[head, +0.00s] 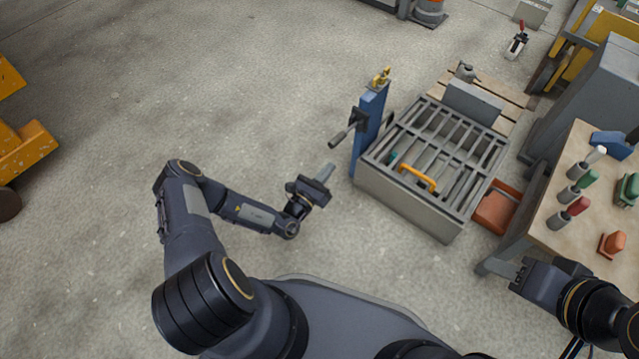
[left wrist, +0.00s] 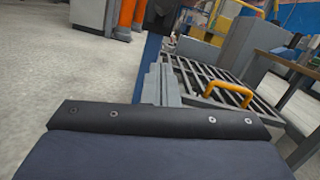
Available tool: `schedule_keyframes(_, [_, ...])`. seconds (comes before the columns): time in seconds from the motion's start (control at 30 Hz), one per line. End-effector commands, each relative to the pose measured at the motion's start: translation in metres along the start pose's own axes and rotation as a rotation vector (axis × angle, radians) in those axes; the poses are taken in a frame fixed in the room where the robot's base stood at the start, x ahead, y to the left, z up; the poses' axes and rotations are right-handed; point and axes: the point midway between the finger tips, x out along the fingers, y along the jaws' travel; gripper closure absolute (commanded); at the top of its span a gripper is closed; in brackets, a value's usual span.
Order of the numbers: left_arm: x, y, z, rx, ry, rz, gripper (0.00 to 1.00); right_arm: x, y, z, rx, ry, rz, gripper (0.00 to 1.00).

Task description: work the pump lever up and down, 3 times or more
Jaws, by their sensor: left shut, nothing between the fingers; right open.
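The blue pump post (head: 369,123) stands at the left side of a grey grated box, and part of it shows in the left wrist view (left wrist: 148,55). The pump lever (head: 342,137) sticks out from a black bracket on the post toward the lower left, with a dark grip at its end. My left gripper (head: 327,172) is shut and empty, just below the lever's end in the picture and apart from it. Its fingers also show in the left wrist view (left wrist: 160,85), where I cannot make out the lever. My right gripper (head: 519,280) is open beside the workbench.
The grated box (head: 408,207) has a yellow handle (head: 417,178) on top. A red-orange tray (head: 497,208) lies between the box and the wooden workbench (head: 548,212), which holds several tools. The floor left of the post is clear.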

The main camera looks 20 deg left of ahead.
Motion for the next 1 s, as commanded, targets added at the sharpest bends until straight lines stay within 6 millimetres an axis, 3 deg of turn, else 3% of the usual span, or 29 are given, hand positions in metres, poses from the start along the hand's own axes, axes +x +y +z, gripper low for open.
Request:
schedule_keyframes(0.17, [0.035, 0.000, 0.000, 0.002, -0.003, -0.004, 1.00, 0.014, 0.006, 0.007, 0.000, 0.000, 0.000, 0.57])
schedule_keyframes(0.4, [0.040, 0.000, 0.033, 0.000, -0.001, -0.002, 1.00, 0.017, 0.008, 0.009, 0.000, 0.000, 0.000, 0.57])
schedule_keyframes(0.87, [0.041, -0.001, 0.040, 0.000, 0.001, -0.002, 1.00, 0.017, 0.008, 0.009, 0.000, 0.000, 0.000, 0.57])
schedule_keyframes(1.0, [0.043, -0.003, 0.049, 0.001, 0.024, 0.002, 1.00, 0.003, 0.001, 0.002, 0.000, 0.000, 0.000, 0.57])
